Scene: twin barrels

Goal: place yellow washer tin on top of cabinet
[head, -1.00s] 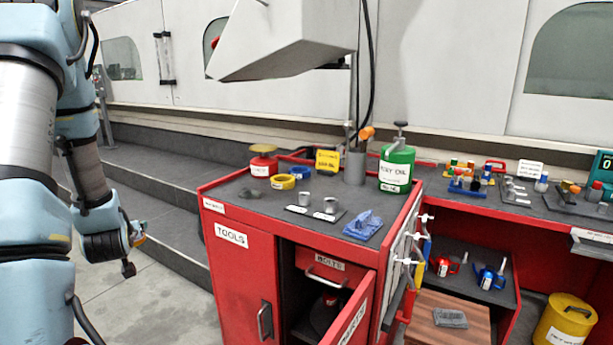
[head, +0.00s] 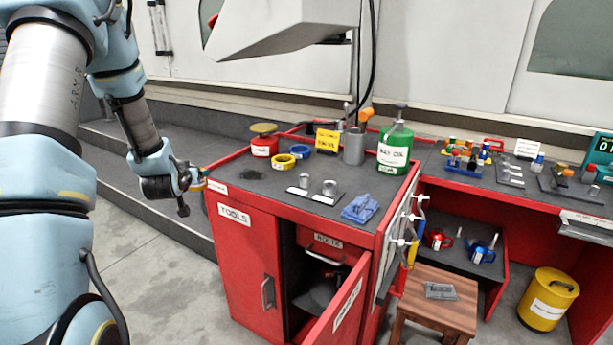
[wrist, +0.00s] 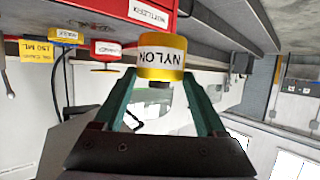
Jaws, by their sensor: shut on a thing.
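My gripper (wrist: 161,82) is shut on a yellow tin labelled NYLON (wrist: 160,58), held at its fingertips in the wrist view. In the head view my gripper (head: 192,184) is beside the left edge of the red cabinet, near the height of its top; the tin is mostly hidden there. The cabinet (head: 247,262) has a dark grey top with a bare patch at its left front corner. The wrist view shows the cabinet's red edge (wrist: 195,8) close above the tin.
A cabinet door (head: 345,308) stands open. A wooden stool (head: 440,308) is at right.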

